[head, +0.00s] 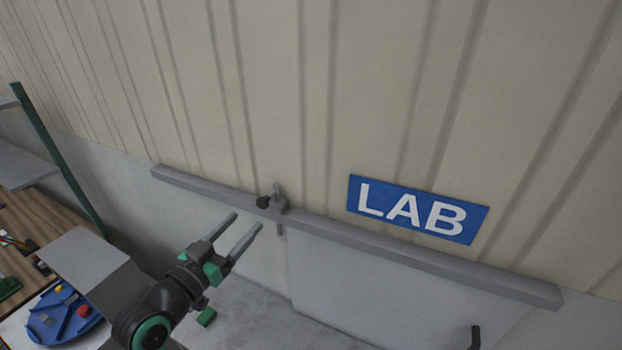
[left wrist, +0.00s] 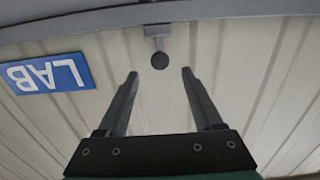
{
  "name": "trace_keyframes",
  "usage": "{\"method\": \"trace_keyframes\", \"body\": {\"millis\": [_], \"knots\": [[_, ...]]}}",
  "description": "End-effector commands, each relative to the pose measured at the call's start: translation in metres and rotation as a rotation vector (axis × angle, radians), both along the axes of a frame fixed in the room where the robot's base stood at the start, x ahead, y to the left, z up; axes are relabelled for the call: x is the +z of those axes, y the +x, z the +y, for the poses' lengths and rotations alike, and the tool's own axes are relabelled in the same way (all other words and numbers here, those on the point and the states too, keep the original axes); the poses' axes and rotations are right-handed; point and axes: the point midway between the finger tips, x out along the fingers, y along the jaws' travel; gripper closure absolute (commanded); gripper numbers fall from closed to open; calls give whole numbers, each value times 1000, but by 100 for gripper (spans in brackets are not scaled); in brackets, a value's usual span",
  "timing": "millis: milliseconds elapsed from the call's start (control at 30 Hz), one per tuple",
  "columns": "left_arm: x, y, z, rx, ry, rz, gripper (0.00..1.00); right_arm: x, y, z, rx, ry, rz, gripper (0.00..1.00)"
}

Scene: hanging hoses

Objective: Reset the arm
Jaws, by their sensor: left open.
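My left gripper (head: 241,231) reaches up from the lower left in the head view. Its two grey fingers are apart with nothing between them. In the left wrist view the fingers of my left gripper (left wrist: 159,75) also stand open and empty. Beyond them is a grey hook bracket with a dark round knob (left wrist: 160,60), apart from the fingertips in the picture. The same knob (head: 263,202) shows on the rail in the head view. No hose is in view. My right gripper is not in view.
A grey rail (head: 400,250) runs along the corrugated wall. A blue LAB sign (head: 418,209) is above it. At the lower left are a wooden bench (head: 22,262), a blue tray (head: 88,327) with small coloured parts, and a green post (head: 62,160). A dark hook (head: 475,337) is at the lower right.

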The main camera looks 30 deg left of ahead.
Motion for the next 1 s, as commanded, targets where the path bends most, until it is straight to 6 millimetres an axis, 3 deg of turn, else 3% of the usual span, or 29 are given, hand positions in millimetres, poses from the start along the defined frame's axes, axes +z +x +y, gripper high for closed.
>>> {"method": "trace_keyframes", "body": {"millis": [167,267,367,467,500,600,733,833,900,1000], "knots": [[1,1,-2,-4,0,0,32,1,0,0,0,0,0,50],[17,7,-19,-39,7,-14,32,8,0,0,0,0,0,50],[61,18,-55,-109,30,-74,32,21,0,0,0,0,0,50],[133,21,-100,-178,80,-189,32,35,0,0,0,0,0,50],[165,17,-119,-199,99,-247,32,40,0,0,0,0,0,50],[244,-2,-158,-234,126,-401,32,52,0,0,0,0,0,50],[334,-44,-190,-244,121,-607,32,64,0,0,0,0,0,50],[378,-77,-196,-223,95,-735,32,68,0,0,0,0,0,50],[392,-96,-188,-190,76,-799,32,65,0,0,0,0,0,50],[397,-107,-177,-156,37,-836,32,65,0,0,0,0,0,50]]}}
